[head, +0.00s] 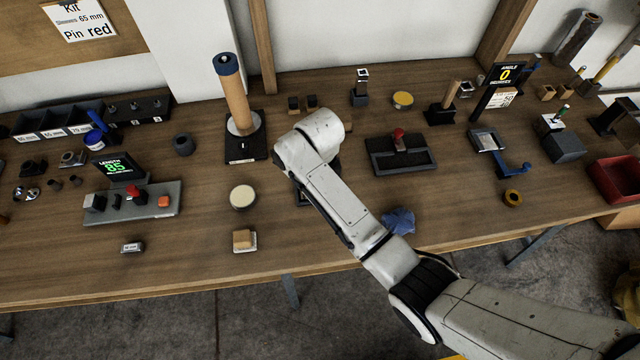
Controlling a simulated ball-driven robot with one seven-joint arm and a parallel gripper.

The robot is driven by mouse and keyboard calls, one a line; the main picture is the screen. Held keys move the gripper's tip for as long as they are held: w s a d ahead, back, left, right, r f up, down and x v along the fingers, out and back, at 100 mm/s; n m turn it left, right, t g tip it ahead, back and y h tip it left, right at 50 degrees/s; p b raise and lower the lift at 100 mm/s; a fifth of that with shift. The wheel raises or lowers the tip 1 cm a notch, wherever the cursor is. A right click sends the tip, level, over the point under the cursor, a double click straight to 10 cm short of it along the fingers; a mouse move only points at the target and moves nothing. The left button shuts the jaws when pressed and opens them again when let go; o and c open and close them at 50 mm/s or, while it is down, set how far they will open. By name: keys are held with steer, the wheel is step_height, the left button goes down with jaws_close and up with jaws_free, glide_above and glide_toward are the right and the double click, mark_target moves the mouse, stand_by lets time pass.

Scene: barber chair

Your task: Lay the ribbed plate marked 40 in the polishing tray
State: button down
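No plate marked 40 can be made out from here, and most small markings are too small to read. A shallow dark tray (383,167) lies right of my arm with a red-knobbed block in it; it may be the polishing tray, but I cannot tell for sure. Another dark flat thing (303,197) is mostly hidden behind my forearm. My arm reaches up from the lower right over the middle of the bench, and its rounded wrist covers my gripper. Whether it is open or holds something is hidden.
A wooden post with a blue cap (235,100) stands on a black base left of my wrist. A round pale-topped tin (243,196), a wooden block (244,240) and a blue cloth (399,221) lie nearer the front. A red bin (617,181) is far right.

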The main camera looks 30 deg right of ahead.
steer(key=c, duration=1)
jaws_free()
step_height(320, 180, up, 11)
steer(key=shift+f+p, duration=0.1)
steer(key=shift+p, duration=0.35)
